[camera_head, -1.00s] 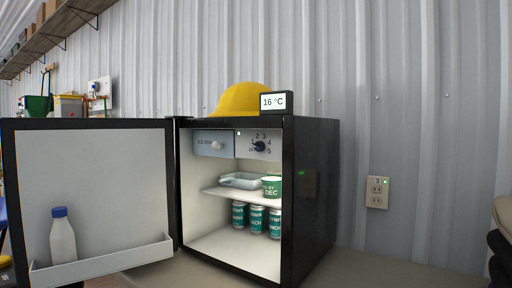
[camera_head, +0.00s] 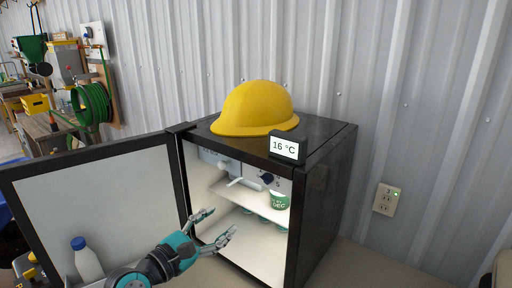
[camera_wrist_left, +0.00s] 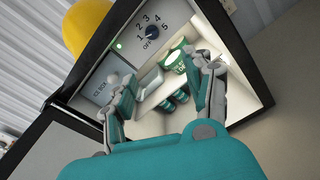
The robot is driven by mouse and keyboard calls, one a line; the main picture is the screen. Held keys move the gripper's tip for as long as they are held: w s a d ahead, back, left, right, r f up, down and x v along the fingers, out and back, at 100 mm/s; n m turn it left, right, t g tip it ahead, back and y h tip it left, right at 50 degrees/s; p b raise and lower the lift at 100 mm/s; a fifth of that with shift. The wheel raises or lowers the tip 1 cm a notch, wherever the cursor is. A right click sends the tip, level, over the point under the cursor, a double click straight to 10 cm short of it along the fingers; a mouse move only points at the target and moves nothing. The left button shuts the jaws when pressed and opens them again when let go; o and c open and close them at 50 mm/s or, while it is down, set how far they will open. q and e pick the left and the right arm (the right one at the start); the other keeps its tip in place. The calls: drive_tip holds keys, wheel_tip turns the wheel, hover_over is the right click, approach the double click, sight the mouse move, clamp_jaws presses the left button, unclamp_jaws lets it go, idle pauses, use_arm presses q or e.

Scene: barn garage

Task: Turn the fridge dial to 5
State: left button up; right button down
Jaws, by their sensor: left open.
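The small black fridge (camera_head: 330,200) stands with its door (camera_head: 95,205) swung open to the left. Its dark blue dial (camera_head: 267,178) is on the panel at the upper right inside. My right gripper is not in view.
A white and green cup (camera_head: 279,200) stands on the shelf, with cans below. An ice box door (camera_wrist_left: 103,90) is beside the dial panel. A yellow hard hat (camera_head: 255,108) and a display reading 16 °C (camera_head: 285,148) are on top. A bottle (camera_head: 88,262) stands in the door.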

sight(264, 181)
use_arm(q)
drive_tip(key=shift+n, duration=0.5)
drive_tip(key=x, duration=0.6)
drive_tip(key=r+p+x, duration=0.1)
drive_tip(key=x, duration=0.4)
drive_tip(key=r+p+x, duration=0.1)
drive_tip(key=x, duration=0.5)
drive_tip(key=shift+w+d+r, duration=0.15)
drive_tip(key=shift+w+d, duration=0.1)
drive_tip(key=shift+w, duration=0.05)
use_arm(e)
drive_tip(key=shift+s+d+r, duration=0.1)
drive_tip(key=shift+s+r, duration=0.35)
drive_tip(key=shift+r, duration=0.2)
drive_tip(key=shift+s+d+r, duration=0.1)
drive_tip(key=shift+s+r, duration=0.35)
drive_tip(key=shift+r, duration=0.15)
use_arm(q)
drive_tip(key=shift+c, duration=0.3)
clamp_jaws()
